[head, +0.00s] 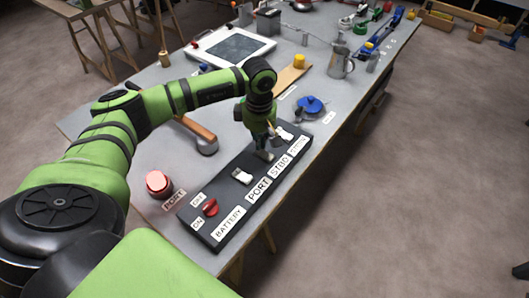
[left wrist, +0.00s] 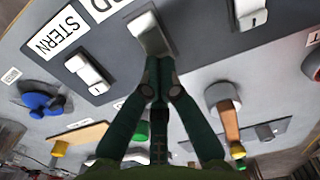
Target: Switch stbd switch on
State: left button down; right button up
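A dark switch panel (head: 222,221) lies along the near edge of the bench, with labels BATTERY, PORT, STBD and STERN. The white stbd rocker switch (left wrist: 149,32) is the middle one in the left wrist view; in the head view my gripper partly covers it. My left gripper (head: 266,152) points down at this switch. In the left wrist view its fingertips (left wrist: 158,67) are together, with nothing between them, at the lower end of the rocker. I cannot tell whether they press it. That end of the rocker is partly hidden. My right gripper is not in view.
The port switch (head: 242,176) and stern switch (head: 285,134) flank the stbd switch closely. A red battery knob (head: 210,207) is at the panel's near end.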

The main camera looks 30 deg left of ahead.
pick_arm(q)
jog(key=shift+f+b, duration=0.55)
jog(key=shift+f, duration=0.15)
jog(key=shift+r, duration=0.15)
jog(key=shift+r+p, duration=2.1)
jog(key=shift+r, duration=1.35)
jog(key=shift+f, duration=0.1)
